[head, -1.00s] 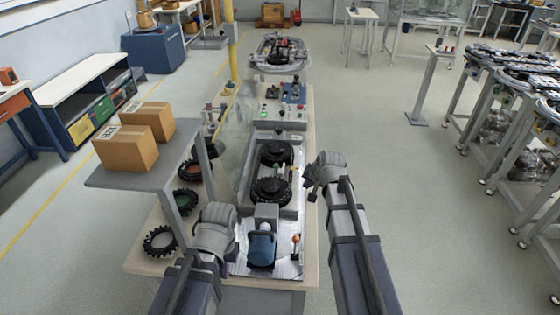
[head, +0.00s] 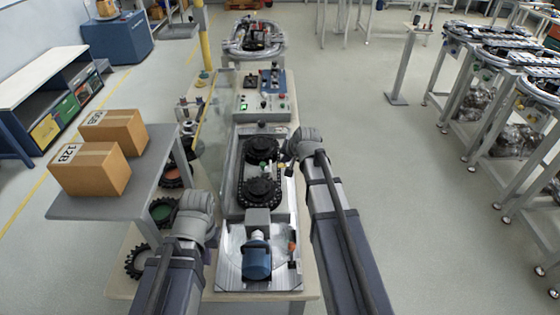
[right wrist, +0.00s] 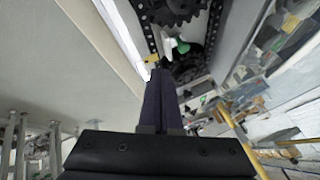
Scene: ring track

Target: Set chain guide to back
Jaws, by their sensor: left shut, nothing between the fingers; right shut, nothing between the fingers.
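The chain drive has two black toothed sprockets (head: 260,192) with a chain around them, in a grey tray on the bench. A small yellow and white part (head: 282,165) stands at the chain's right side, probably the chain guide; its exact position is hard to tell. In the right wrist view a white part with a green end (right wrist: 181,47) and a yellow piece (right wrist: 183,74) show close to the fingertips. My right gripper (head: 291,150) is shut and empty at the tray's right edge, beside the far sprocket. My left gripper (head: 206,207) is shut and empty left of the tray.
A blue motor (head: 257,262) and a lever with an orange knob (head: 292,247) stand at the near end. Two cardboard boxes (head: 92,168) sit on a raised shelf (head: 110,206) at left. A control panel (head: 265,106) is beyond the tray.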

